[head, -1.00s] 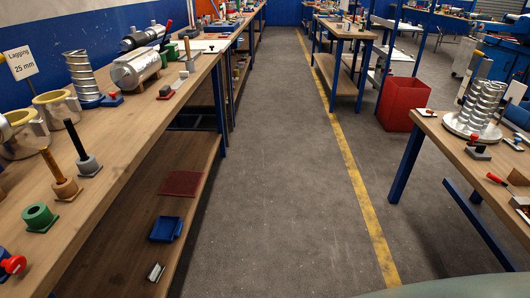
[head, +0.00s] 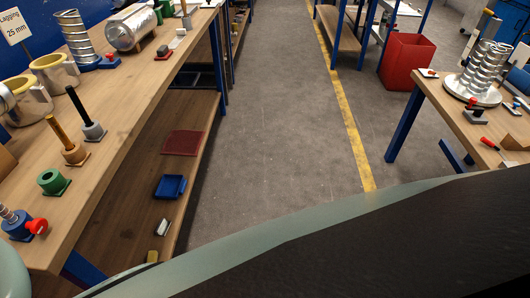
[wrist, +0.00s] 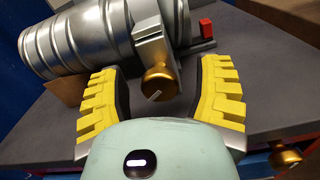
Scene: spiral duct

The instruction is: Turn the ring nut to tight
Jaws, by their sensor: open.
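In the wrist view, a brass round knob (wrist: 158,84) with a white mark on its face sits below a grey metal block (wrist: 150,38) on a silver ribbed duct (wrist: 85,38). It looks like the ring nut, but I cannot be sure. My gripper (wrist: 161,68) is open, its two yellow ridged fingers on either side of the knob with gaps left and right. Whether the knob is at the fingers' depth is hard to tell. A tight mark is not readable. My gripper does not show in the head view.
A red block (wrist: 206,27) stands right of the duct, and a second brass knob (wrist: 284,157) is low at right. In the head view, a wooden bench (head: 120,130) with fittings runs along the left, a red bin (head: 407,62) stands right, and floor (head: 265,130) between is clear.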

